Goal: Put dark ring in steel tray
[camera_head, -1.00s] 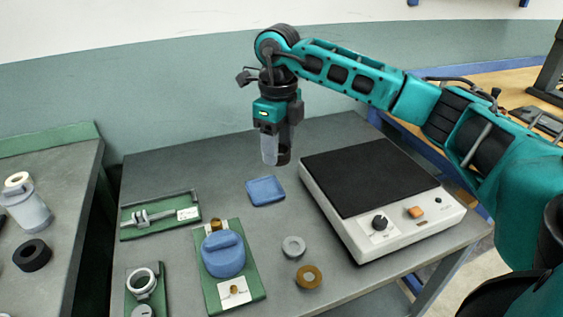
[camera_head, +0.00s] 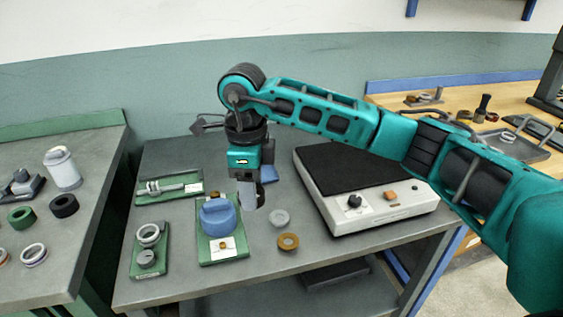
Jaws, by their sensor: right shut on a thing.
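My right gripper (camera_head: 251,194) is above the middle grey table, pointing down. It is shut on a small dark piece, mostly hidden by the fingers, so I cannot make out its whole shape. A black ring (camera_head: 64,205) lies flat on the left table, well left of the gripper. A shallow grey metal tray (camera_head: 538,153) is on the wooden bench at the far right, partly covered by my right arm. My left gripper is not in view.
A blue knob (camera_head: 218,217) on a green plate is just below and left of the gripper. A grey ring (camera_head: 279,218) and a brown ring (camera_head: 288,242) lie to the right. A white machine with a black top (camera_head: 380,205) stands on the table's right side.

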